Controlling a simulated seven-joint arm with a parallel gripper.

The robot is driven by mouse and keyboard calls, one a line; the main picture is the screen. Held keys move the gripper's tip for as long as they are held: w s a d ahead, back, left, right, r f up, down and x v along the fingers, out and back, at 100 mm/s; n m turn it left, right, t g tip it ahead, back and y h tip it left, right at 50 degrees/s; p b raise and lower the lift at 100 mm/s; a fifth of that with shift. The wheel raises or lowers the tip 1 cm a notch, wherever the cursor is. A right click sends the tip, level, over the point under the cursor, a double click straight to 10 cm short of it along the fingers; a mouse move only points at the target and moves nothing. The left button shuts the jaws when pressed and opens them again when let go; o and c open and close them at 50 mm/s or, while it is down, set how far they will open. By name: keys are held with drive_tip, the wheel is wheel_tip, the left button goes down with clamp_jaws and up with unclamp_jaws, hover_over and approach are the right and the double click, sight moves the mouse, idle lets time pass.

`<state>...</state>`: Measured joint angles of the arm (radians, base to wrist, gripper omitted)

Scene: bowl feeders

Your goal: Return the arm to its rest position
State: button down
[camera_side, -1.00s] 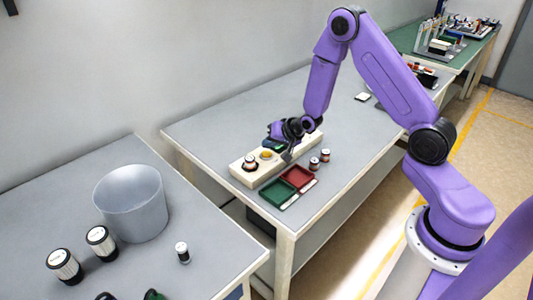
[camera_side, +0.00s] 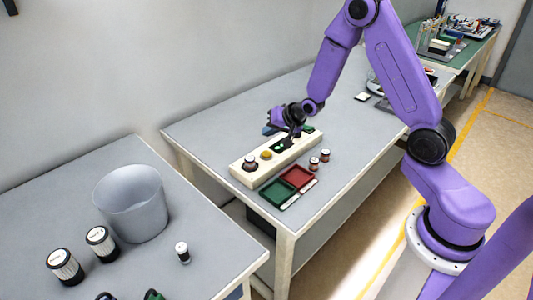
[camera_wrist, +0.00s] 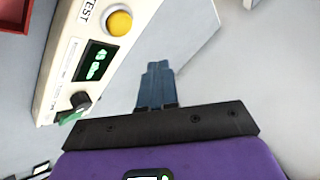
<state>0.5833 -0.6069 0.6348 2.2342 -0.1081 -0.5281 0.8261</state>
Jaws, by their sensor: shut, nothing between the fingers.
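The test box (camera_wrist: 62,50) is at the upper left there, with a yellow button (camera_wrist: 118,23), a lit green display (camera_wrist: 96,62) and a black knob (camera_wrist: 80,101). The fingertips are partly hidden in the side view.
A green tray (camera_side: 279,193) and a red tray (camera_side: 297,176) lie in front of the box, beside two small cylinders (camera_side: 314,164). A grey bin (camera_side: 131,205) and several cylinders stand on the left table. The middle table's left back is clear.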

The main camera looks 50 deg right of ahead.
drive_tip(key=s+a+r+n+g+y, duration=0.1)
drive_tip(key=s+a+r+n+g, duration=0.3)
drive_tip(key=s+a, duration=0.35)
drive_tip(key=s+a+r+n+g, duration=0.1)
drive_tip(key=s+a+r+n, duration=0.2)
drive_tip(key=s+a+n, duration=0.45)
drive_tip(key=s+d+r+n+g, duration=0.1)
drive_tip(key=s+n, duration=0.2)
drive_tip(key=s, duration=0.4)
drive_tip(key=s+d+r+n+g+h, duration=0.1)
drive_tip(key=s+d+r+n, duration=0.1)
drive_tip(key=s, duration=0.6)
drive_tip(key=s+d+r+n+g, duration=0.1)
drive_tip(key=s+n, duration=0.3)
drive_tip(key=s, duration=0.4)
drive_tip(key=shift+d+r+g+h, duration=0.2)
drive_tip(key=shift+r+g+h, duration=0.1)
drive_tip(key=shift+r+g, duration=0.3)
